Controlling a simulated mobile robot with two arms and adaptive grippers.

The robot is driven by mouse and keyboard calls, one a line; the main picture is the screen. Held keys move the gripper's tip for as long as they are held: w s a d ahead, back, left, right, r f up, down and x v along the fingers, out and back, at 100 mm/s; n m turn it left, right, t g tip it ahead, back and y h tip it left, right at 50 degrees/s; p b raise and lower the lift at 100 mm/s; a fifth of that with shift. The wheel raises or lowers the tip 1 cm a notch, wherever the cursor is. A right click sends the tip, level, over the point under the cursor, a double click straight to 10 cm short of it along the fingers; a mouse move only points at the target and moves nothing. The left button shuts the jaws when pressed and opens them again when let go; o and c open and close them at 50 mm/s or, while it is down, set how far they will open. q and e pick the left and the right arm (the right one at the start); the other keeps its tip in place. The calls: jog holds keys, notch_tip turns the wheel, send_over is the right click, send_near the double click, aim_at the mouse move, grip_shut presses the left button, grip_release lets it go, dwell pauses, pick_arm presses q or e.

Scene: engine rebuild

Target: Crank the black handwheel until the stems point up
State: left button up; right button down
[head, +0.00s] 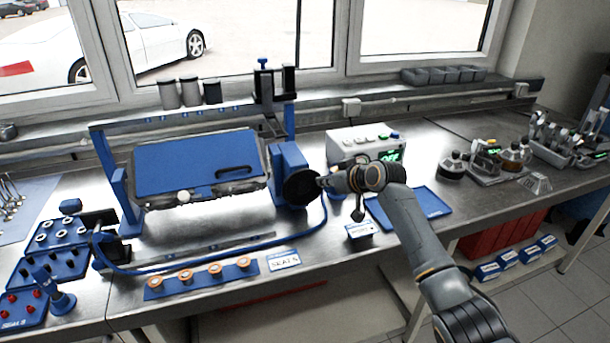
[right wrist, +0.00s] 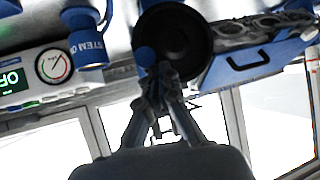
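The black handwheel (head: 300,187) is on the right end of a blue stand with a tilted engine head. My right gripper (head: 323,182) is at its right rim. In the right wrist view the handwheel (right wrist: 182,38) fills the top middle, and my right gripper's fingers (right wrist: 158,76) close together at its rim, by a small blue knob (right wrist: 147,57). They look shut on its handle, though the contact is partly hidden. The blue panel (head: 195,162) with a black handle faces me, sloping. I cannot make out the stems. My left gripper is not in view.
A grey box with a green display (head: 365,143) stands right of the wheel. A blue hose (head: 215,268) loops in front of the stand. Blue racks (head: 55,258) and a strip of copper-coloured rings (head: 200,276) occupy the front left.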

jog(key=shift+d+f, duration=0.1)
jog(key=shift+d, duration=0.05)
jog(key=shift+w+d+f, duration=0.1)
jog(key=shift+d+f, duration=0.1)
jog(key=shift+f, duration=0.1)
jog(key=shift+d+f+b, duration=0.25)
jog(key=shift+f+b, duration=0.15)
jog(key=shift+b, duration=0.15)
jog(key=shift+w, duration=0.1)
jog(key=shift+d+f, duration=0.1)
jog(key=shift+f, duration=0.05)
jog(key=shift+d+f+b, duration=0.1)
jog(key=shift+f+b, duration=0.2)
jog(key=shift+f, duration=0.1)
